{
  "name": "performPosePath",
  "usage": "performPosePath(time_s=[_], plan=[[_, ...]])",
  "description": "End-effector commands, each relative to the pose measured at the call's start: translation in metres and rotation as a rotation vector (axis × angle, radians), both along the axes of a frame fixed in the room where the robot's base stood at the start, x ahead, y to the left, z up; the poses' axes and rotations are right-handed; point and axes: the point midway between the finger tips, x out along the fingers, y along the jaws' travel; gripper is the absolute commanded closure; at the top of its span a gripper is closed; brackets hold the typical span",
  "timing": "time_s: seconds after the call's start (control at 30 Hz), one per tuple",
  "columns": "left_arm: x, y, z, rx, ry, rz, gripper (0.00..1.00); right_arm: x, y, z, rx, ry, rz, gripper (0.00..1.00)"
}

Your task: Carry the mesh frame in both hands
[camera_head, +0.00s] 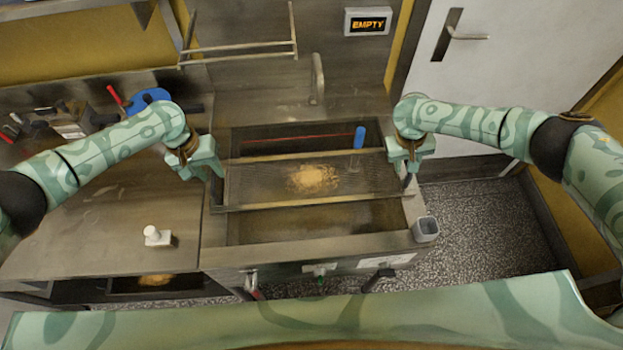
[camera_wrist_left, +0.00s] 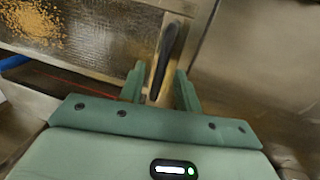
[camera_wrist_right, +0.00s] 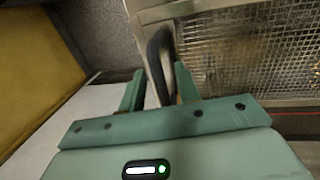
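The mesh frame (camera_head: 250,183) is a rectangular wire mesh with metal rims, lying across the opening of a metal basin. A patch of golden crumbs (camera_head: 313,179) lies on its middle. My left gripper (camera_head: 213,172) is at the frame's left end. In the left wrist view its fingers (camera_wrist_left: 160,75) stand apart on both sides of a dark handle (camera_wrist_left: 167,55), with gaps showing. My right gripper (camera_head: 407,165) is at the right end. In the right wrist view its fingers (camera_wrist_right: 157,76) stand apart around the other dark handle (camera_wrist_right: 156,62). Neither looks clamped.
The basin (camera_head: 320,246) opens in front of and behind the frame. A blue-handled tool (camera_head: 359,138) is at the rear opening. A wire rack (camera_head: 240,50) and an "EMPTY" sign (camera_head: 368,22) are at the back. A small grey cup (camera_head: 425,229) hangs front right.

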Motion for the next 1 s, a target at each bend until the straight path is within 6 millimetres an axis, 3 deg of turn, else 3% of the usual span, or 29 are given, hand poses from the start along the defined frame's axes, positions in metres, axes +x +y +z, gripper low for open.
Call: performPosePath(time_s=[0.3,0.57,1.0], plan=[[0.002,0.015,0.071,0.002,-0.004,0.0,0.67,0.0,0.0,0.0,0.0,0.0,0.0,0.67],[0.002,0.019,0.092,0.002,-0.001,0.0,0.67,0.001,0.002,0.008,0.002,0.0,0.001,0.67],[0.002,0.019,0.092,0.002,0.0,0.0,0.67,0.002,0.02,0.098,0.001,-0.002,0.001,0.67]])
